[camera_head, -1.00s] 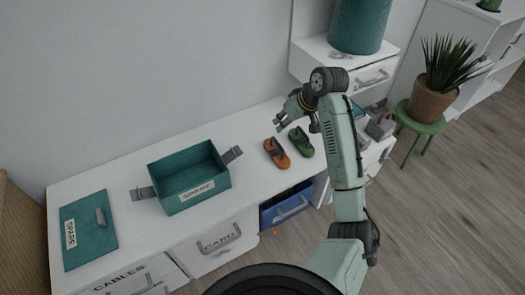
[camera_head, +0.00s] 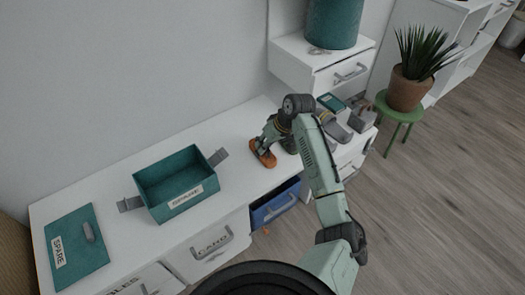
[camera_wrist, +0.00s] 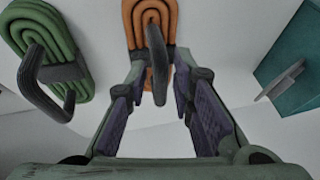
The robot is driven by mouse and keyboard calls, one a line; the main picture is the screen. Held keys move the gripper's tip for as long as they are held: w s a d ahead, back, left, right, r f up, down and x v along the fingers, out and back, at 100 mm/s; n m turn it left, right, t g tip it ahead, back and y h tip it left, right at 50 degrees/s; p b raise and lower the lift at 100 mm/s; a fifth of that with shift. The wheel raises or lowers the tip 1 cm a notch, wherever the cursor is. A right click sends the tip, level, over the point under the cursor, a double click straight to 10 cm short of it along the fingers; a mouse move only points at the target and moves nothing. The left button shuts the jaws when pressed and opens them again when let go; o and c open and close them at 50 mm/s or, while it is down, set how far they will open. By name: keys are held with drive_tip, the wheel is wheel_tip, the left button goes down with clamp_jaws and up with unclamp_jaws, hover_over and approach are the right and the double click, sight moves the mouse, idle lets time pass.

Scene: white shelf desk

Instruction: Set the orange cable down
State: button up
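The orange cable (camera_head: 264,156) is a flat coil with a dark grey raised handle. It lies on the white desk; my gripper (camera_head: 267,140) is low over it and partly covers it in the head view. In the wrist view the orange cable (camera_wrist: 137,14) is at the top centre. Its grey handle reaches down between the fingers of my gripper (camera_wrist: 160,85). The fingers are apart, with gaps on both sides of the handle, so my gripper looks open.
A green coil (camera_wrist: 47,50) with a grey handle lies beside the orange one. A teal SPARE box (camera_head: 176,185) and its lid (camera_head: 75,247) are further left on the desk (camera_head: 130,155). A blue drawer (camera_head: 275,207) is open below. A plant (camera_head: 408,90) stands on a green stool.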

drive_tip(key=shift+w+a+f, duration=0.1)
drive_tip(key=shift+a+f, duration=0.1)
drive_tip(key=shift+f, duration=0.2)
clamp_jaws()
